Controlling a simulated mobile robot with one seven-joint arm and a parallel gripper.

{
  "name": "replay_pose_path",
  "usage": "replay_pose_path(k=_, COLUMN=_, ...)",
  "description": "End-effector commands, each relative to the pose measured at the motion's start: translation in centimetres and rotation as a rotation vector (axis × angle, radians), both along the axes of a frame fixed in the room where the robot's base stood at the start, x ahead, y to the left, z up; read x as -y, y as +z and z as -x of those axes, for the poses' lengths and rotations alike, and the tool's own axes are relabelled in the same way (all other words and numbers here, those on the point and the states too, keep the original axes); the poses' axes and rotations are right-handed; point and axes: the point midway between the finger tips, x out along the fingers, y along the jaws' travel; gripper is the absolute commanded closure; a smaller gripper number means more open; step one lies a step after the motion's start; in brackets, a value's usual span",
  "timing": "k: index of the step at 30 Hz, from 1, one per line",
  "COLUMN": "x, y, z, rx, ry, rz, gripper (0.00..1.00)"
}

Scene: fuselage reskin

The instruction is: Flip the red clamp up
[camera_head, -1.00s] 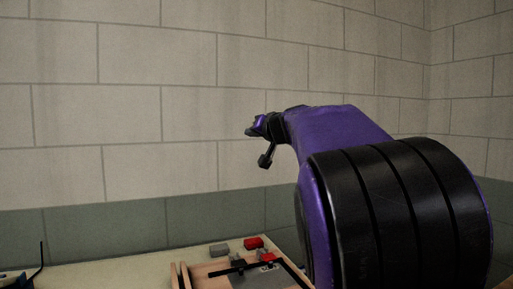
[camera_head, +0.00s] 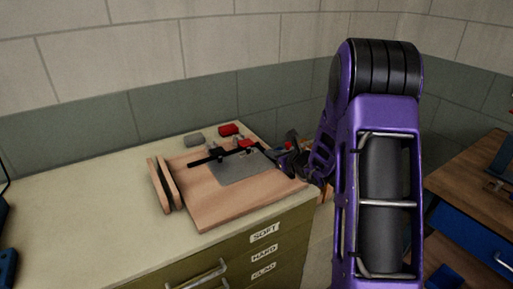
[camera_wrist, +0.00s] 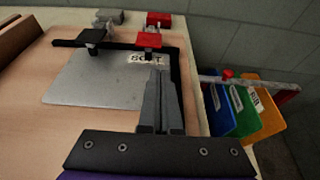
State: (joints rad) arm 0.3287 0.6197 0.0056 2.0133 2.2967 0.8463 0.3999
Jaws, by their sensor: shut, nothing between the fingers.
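The red clamp (camera_wrist: 148,41) shows near the top middle of the wrist view, low over the black bar at the far edge of a grey metal sheet (camera_wrist: 90,78). It is small in the head view (camera_head: 245,143). A grey clamp (camera_wrist: 92,36) with a dark tip sits to its left. My gripper (camera_wrist: 160,78) is shut and empty, its fingers over the right part of the sheet and pointing toward the red clamp, just short of it in the picture. In the head view, my gripper (camera_head: 280,157) is at the board's right side.
A red block (camera_wrist: 158,19) and a grey block (camera_wrist: 108,17) lie behind the clamps. The wooden board (camera_head: 205,208) rests on a drawer cabinet top (camera_head: 85,225), clear at left. Blue, green and orange bins (camera_wrist: 262,110) hang at right. A wooden workbench (camera_head: 455,195) stands farther right.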

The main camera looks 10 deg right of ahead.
Motion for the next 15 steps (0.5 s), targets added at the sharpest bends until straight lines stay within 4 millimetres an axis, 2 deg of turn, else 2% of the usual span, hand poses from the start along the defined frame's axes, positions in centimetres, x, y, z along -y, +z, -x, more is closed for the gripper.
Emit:
replay_pose_path(k=7, x=-0.3, y=-0.3, z=-0.9, rx=0.0, ry=0.002, rz=0.003, gripper=1.0)
replay_pose_path(k=15, x=-1.8, y=-1.9, z=-5.1, rx=0.001, ry=0.004, rz=0.004, gripper=1.0)
